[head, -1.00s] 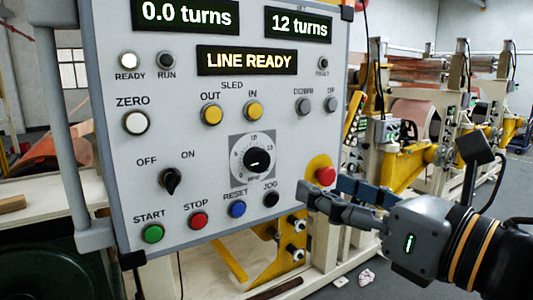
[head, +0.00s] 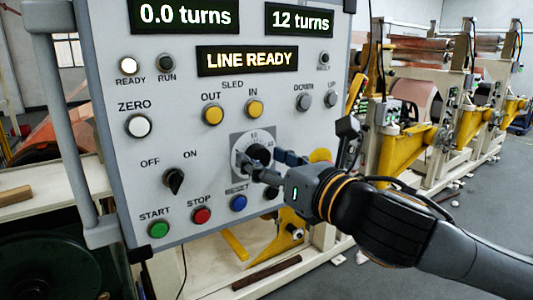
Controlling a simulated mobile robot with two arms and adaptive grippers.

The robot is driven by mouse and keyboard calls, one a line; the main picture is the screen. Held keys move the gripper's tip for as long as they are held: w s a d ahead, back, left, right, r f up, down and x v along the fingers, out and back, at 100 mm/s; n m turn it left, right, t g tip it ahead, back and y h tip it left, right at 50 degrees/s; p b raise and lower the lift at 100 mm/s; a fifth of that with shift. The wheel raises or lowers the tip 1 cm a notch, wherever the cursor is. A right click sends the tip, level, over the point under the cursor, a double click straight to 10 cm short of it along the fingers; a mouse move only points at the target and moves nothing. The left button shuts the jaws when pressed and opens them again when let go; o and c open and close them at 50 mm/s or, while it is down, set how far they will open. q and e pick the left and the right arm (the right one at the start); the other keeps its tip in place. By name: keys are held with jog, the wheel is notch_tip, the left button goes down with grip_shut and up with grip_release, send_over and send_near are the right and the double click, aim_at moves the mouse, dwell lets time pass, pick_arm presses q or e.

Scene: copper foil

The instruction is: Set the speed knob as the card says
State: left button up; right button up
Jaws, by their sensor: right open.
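The speed knob (head: 258,152) is a black knob on a round white dial with a grey square plate, low on the panel's right half. Its lower part and where it points are hidden by my right gripper. My right gripper (head: 262,166) has its two dark fingers at the dial, around or just in front of the knob; I cannot tell whether they touch it. The fingers are apart. The control panel (head: 185,97) reads 0.0 turns, 12 turns and LINE READY. No card is seen. My left gripper is not in view.
Near the knob are the blue RESET button (head: 238,203), a mostly hidden JOG button (head: 271,193) and a yellow-ringed part (head: 320,156) behind my gripper. A black OFF/ON switch (head: 174,181) is to the left. Yellow-framed machinery (head: 400,150) stands behind at right.

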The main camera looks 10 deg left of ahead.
jog(key=c, duration=1.2)
